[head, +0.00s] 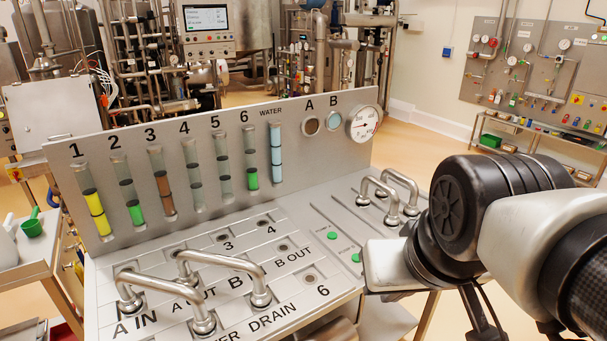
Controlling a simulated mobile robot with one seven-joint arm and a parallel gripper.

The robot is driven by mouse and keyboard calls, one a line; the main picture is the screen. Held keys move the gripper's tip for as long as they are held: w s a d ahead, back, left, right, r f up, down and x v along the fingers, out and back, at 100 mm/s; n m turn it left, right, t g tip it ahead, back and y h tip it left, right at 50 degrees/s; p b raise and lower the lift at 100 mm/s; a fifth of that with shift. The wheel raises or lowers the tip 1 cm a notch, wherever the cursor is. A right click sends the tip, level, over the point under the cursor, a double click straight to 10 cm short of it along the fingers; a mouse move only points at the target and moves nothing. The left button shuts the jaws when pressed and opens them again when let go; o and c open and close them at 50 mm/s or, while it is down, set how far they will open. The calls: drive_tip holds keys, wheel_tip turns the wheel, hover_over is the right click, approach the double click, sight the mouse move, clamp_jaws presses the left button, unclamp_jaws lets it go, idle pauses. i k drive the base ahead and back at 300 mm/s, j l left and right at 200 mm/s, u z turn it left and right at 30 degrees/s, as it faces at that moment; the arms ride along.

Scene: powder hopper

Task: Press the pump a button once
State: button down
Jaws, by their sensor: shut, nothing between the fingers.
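Two small green buttons sit on the right part of the sloped metal panel (132,262), one upper (332,236) and one lower (356,258). Their labels are too small to read, so I cannot tell which is pump A. My arm comes in from the right, with its black joint (462,212) to the right of the buttons. A pale block at the arm's left side is close beside the lower button; I cannot tell whether they touch. My gripper's fingertips cannot be made out.
Bent metal handles (222,275) stand at the panel's front left, and more (390,190) near my arm. An upright board (222,130) with level tubes and a round gauge (364,122) rises behind. Open floor shows at the right.

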sight(331, 235)
drive_tip(key=i+l+u, duration=0.4)
drive_tip(key=l, duration=0.2)
drive_tip(key=i+l+u, duration=0.2)
drive_tip(key=l, duration=0.15)
drive_tip(key=i+l+u, duration=0.2)
drive_tip(key=l, duration=0.15)
drive_tip(key=i+l+u, duration=0.2)
drive_tip(key=l, duration=0.2)
drive_tip(key=k, duration=0.1)
